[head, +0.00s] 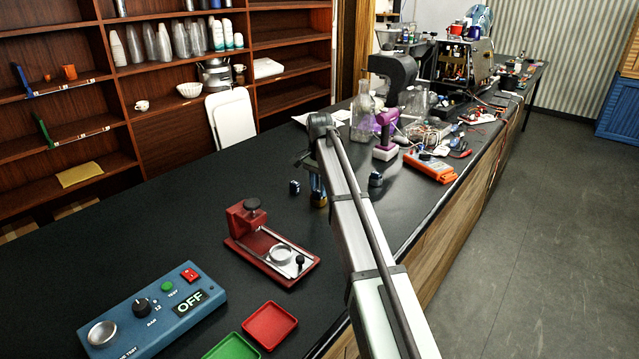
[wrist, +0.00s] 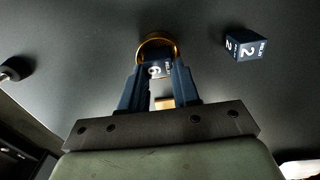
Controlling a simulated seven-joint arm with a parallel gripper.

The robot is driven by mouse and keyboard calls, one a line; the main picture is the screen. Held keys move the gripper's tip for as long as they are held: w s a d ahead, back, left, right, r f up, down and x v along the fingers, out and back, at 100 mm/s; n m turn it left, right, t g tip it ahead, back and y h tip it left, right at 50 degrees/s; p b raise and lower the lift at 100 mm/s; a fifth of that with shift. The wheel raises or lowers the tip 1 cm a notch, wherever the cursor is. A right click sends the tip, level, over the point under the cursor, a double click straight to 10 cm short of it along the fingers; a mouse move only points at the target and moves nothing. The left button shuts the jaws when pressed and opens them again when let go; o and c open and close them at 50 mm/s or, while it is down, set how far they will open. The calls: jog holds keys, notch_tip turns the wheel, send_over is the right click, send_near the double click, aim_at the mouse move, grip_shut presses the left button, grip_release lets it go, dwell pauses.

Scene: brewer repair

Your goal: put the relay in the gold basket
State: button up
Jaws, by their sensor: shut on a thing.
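In the wrist view, my gripper (wrist: 158,88) is shut on a dark blue relay (wrist: 156,70) whose white label reads 6. The gold basket (wrist: 157,38) shows as a thin round rim around the relay's far end. I cannot tell whether the relay touches the basket floor. In the head view, my gripper (head: 318,192) points down at the black counter, with the gold basket (head: 319,202) at its tips; the relay there is hard to make out. A second blue relay, labelled 2 (wrist: 243,46), stands apart to the right in the wrist view.
Small blue relays stand left (head: 295,187) and right (head: 375,179) of my gripper. A red press (head: 270,250), a blue tester (head: 155,312) reading OFF, a red tray (head: 270,326) and a green tray (head: 233,348) lie nearer. Tools and glassware crowd the counter behind.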

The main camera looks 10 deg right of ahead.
jog(key=o, duration=1.1)
jog(key=shift+r, duration=3.5)
